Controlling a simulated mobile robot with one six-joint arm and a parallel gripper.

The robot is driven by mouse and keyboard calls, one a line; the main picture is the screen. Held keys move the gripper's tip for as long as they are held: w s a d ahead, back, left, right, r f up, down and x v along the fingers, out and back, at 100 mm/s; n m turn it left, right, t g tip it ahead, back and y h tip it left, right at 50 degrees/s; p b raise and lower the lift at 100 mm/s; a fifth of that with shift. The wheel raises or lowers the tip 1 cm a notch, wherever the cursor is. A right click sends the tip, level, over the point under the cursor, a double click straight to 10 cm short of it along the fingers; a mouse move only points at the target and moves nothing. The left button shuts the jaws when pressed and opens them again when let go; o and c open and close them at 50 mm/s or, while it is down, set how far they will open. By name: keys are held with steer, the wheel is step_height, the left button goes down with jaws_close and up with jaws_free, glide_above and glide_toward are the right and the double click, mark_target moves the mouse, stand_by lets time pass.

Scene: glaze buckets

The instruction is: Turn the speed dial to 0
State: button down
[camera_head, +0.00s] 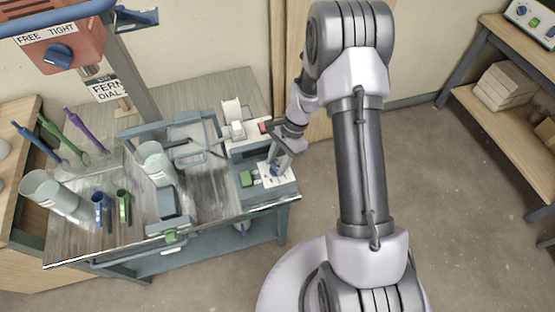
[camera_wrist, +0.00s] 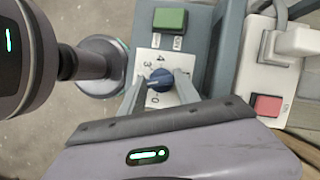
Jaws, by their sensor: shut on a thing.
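The speed dial is a small blue knob (camera_wrist: 158,77) on a white number plate (camera_wrist: 138,64) in the wrist view; the digits 4, 3 and 0 can be read. My gripper (camera_wrist: 161,84) has one finger on each side of the knob and is shut on it. A light mark shows on the knob, but I cannot tell surely which number it points to. In the head view my gripper (camera_head: 275,166) is down at the white plate (camera_head: 284,178) at the table's right end, partly covering the dial.
A green button (camera_wrist: 170,19) sits beside the dial plate, and a red button (camera_wrist: 267,105) is on a white unit nearby. The table (camera_head: 215,205) also holds grey buckets (camera_head: 157,163), cups and tools. A post with a red box (camera_head: 62,50) stands at the left. Open floor lies right.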

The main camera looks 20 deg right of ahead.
steer(key=n+g+p, duration=0.1)
steer(key=n, duration=0.1)
steer(key=n+h+p, duration=0.1)
steer(key=n, duration=0.2)
steer(key=shift+w+a+r+n+g, duration=0.1)
steer(key=shift+w+r+n+g, duration=0.1)
steer(key=shift+n+g, duration=0.15)
steer(key=n+h, duration=0.1)
steer(key=n, duration=0.2)
steer(key=n+g+h+p, duration=0.1)
steer(key=n, duration=0.2)
steer(key=shift+a+f+p, duration=0.15)
steer(key=shift+p, duration=0.15)
steer(key=shift+h, duration=0.3)
steer(key=c, duration=0.9)
jaws_free()
steer(key=p+v, duration=0.4)
steer(key=v, duration=1.3)
steer(key=shift+w+p, duration=0.2)
steer(key=shift+p, duration=0.15)
